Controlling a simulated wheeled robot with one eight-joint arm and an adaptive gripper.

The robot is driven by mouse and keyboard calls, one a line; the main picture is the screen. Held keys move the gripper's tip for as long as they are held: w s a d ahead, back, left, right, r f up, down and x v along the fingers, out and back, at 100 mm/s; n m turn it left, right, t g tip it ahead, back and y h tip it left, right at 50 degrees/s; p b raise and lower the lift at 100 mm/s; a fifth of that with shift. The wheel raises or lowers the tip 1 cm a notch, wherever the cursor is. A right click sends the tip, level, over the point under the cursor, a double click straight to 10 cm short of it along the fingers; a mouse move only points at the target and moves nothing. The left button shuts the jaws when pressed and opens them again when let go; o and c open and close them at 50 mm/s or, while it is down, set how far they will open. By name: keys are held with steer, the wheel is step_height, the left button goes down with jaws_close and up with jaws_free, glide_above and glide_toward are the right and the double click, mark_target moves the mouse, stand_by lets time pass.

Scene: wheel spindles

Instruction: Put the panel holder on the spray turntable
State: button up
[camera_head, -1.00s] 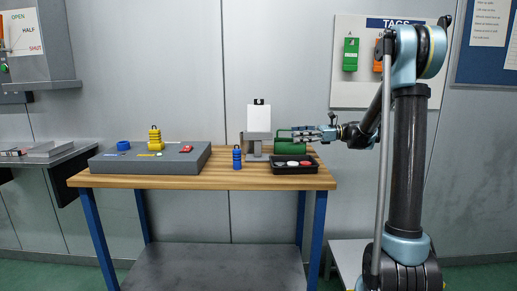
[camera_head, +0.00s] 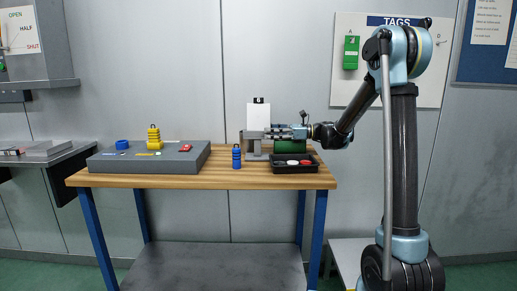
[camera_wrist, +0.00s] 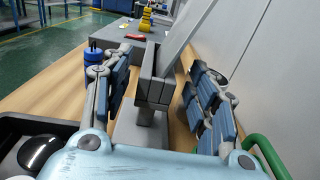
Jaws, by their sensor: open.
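The panel holder, a grey stand (camera_head: 254,146) bearing a pale upright panel (camera_head: 258,116), stands at the back right of the wooden table. In the wrist view its grey clamp and post (camera_wrist: 150,88) rise between my fingers, with the panel tilted in the picture. My gripper (camera_head: 272,133) is open, reaching in from the right at the holder's upper block. In the wrist view my gripper (camera_wrist: 157,80) has one finger on each side of the holder, with visible gaps. I cannot tell which thing is the spray turntable.
A black tray (camera_head: 272,170) with discs lies in front of the holder. A blue ridged spindle (camera_head: 237,158) stands left of it, a green object (camera_head: 290,146) behind my gripper.

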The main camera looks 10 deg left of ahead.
mark_target(258, 131)
steer(key=shift+x, duration=2.8)
steer(key=shift+s, duration=0.1)
steer(key=shift+c, duration=0.3)
jaws_close()
